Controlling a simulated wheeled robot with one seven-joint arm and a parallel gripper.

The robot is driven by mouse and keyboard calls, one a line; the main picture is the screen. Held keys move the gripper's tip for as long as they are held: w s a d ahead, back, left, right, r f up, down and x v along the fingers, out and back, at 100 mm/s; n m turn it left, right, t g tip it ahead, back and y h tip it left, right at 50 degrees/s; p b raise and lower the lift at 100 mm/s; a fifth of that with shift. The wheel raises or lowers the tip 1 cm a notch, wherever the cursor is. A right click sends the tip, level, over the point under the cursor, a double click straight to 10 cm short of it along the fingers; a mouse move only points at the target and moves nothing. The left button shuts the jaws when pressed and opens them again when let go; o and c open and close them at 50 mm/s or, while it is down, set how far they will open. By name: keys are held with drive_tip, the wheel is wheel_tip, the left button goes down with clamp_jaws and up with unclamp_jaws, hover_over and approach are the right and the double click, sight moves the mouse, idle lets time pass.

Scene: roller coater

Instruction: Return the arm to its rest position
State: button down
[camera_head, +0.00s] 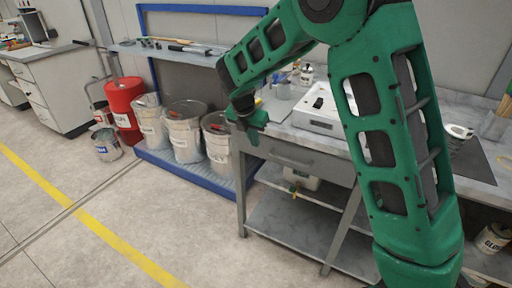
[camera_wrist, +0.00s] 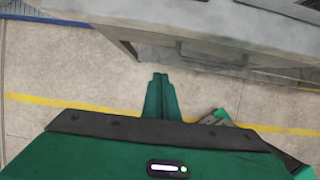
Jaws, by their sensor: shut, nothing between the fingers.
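My green arm rises at the right of the head view and bends over at the top. Its end, my gripper (camera_head: 248,118), hangs down in front of the left corner of the grey workbench (camera_head: 300,150). The gripper is shut and empty. In the wrist view my gripper (camera_wrist: 160,80) shows as two narrow green fingers together, pointing over bare floor with the bench edge beyond. The fingers appear apart from the bench.
A white tray (camera_head: 318,122) sits on the bench. Left of the bench, several buckets (camera_head: 184,130) stand on a blue-edged platform (camera_head: 160,160) beside a red drum (camera_head: 124,100). A loose bucket (camera_head: 106,146) stands on the floor. The floor at front left is clear, with a yellow line (camera_head: 90,222).

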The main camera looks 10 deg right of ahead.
drive_tip(key=s+d+r+m+g, duration=0.1)
drive_tip(key=s+d+r+m, duration=0.3)
drive_tip(key=s+d+m, duration=0.6)
drive_tip(key=s+d+r+m+g, duration=0.1)
drive_tip(key=s+d+r+m, duration=0.5)
drive_tip(key=s+d, duration=0.4)
drive_tip(key=s+d+f+m+y, duration=0.1)
drive_tip(key=s+d+m, duration=0.1)
drive_tip(key=s+m, duration=0.7)
drive_tip(key=s+d+f+m+g+y, duration=0.1)
drive_tip(key=s+d+m, duration=0.2)
drive_tip(key=s+m, duration=0.6)
drive_tip(key=s, duration=0.5)
drive_tip(key=shift+s+d+y, duration=0.15)
drive_tip(key=shift+d+y, duration=0.2)
drive_tip(key=shift+y, duration=0.05)
drive_tip(key=shift+w+f, duration=0.25)
drive_tip(key=shift+w, duration=0.4)
